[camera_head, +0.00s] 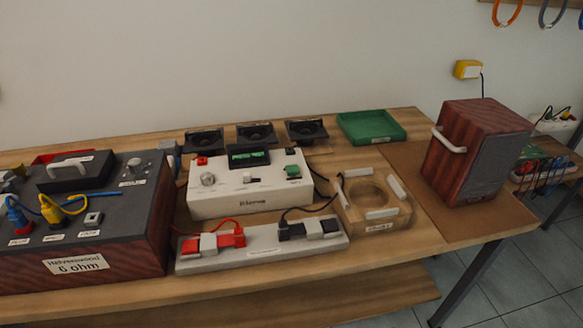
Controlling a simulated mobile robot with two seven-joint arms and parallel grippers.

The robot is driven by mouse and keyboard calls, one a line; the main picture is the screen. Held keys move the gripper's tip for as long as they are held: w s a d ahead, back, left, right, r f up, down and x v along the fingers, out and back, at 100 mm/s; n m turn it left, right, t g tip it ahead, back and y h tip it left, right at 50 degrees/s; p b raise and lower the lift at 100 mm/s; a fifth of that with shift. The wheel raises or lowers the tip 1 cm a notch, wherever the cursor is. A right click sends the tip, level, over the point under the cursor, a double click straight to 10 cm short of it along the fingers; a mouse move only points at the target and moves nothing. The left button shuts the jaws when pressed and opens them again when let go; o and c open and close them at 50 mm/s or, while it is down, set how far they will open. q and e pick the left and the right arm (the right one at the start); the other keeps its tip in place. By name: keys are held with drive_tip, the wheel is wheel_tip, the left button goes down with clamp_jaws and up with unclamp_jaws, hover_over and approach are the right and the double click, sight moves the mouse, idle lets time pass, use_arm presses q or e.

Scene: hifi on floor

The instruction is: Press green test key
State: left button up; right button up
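The box also carries a round knob (208,179), a small switch (251,179) and a raised dark display (248,156) with green lit characters. Nothing covers the key. I cannot tell whether it is pressed in. Neither of my grippers is in the head view.
In front of the box lies a grey strip (262,254) with red and black clamps. A dark amplifier (85,225) with wires stands left. A wooden ring fixture (378,208) and a red-brown speaker cabinet (465,150) stand right. Behind are 3 black drivers and a green tray (370,127).

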drive_tip(key=shift+s+f, duration=0.1)
clamp_jaws()
idle(1.3)
